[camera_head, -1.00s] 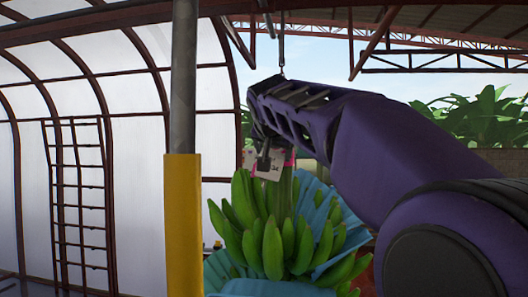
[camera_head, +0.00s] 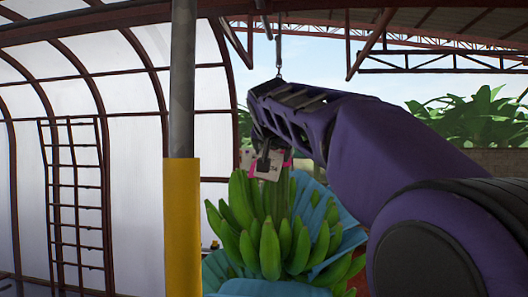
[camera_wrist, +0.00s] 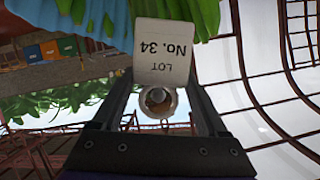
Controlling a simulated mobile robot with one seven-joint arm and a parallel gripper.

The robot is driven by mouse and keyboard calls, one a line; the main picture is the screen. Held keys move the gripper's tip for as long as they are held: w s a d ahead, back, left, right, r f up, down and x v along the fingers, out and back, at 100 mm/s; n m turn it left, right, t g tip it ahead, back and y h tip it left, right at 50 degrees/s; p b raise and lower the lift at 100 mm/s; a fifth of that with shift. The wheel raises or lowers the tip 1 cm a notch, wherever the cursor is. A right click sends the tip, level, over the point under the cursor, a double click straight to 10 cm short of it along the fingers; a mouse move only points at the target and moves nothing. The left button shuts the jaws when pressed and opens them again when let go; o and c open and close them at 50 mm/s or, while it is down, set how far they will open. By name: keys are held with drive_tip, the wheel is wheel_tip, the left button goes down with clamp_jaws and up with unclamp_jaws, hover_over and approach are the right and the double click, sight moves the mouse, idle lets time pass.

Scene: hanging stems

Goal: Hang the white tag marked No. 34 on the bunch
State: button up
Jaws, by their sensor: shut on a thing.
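The white tag (camera_wrist: 163,50), printed LOT No. 34, shows upside down in the wrist view. My gripper (camera_wrist: 160,84) is shut on it, with a pale ring (camera_wrist: 158,103) between the fingers. In the head view the tag (camera_head: 258,164) is at my gripper's lower end, with pink bits beside it. The bunch (camera_head: 268,235) of green bananas hangs just below, its stem (camera_head: 280,196) close behind the tag. I cannot tell whether the tag touches the stem. The gripper's fingertips are mostly hidden in the head view.
Blue sheets (camera_head: 340,235) surround the bunch's right side and underside. A hanging chain (camera_head: 280,55) comes down above my gripper. A grey post with a yellow sleeve (camera_head: 183,225) stands left of the bunch. A ladder-like frame (camera_head: 76,200) stands at the far left wall.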

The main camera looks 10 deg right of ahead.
drive_tip(key=w+d+p, duration=0.1)
drive_tip(key=w+d, duration=0.1)
drive_tip(key=w, duration=0.3)
drive_tip(key=shift+w, duration=0.35)
idle(4.4)
drive_tip(key=shift+w+a+f, duration=0.2)
drive_tip(key=shift+a+f, duration=0.05)
drive_tip(key=shift+f, duration=0.05)
idle(0.4)
drive_tip(key=o, duration=1.5)
drive_tip(key=shift+s+r, duration=0.1)
drive_tip(key=shift+s, duration=0.05)
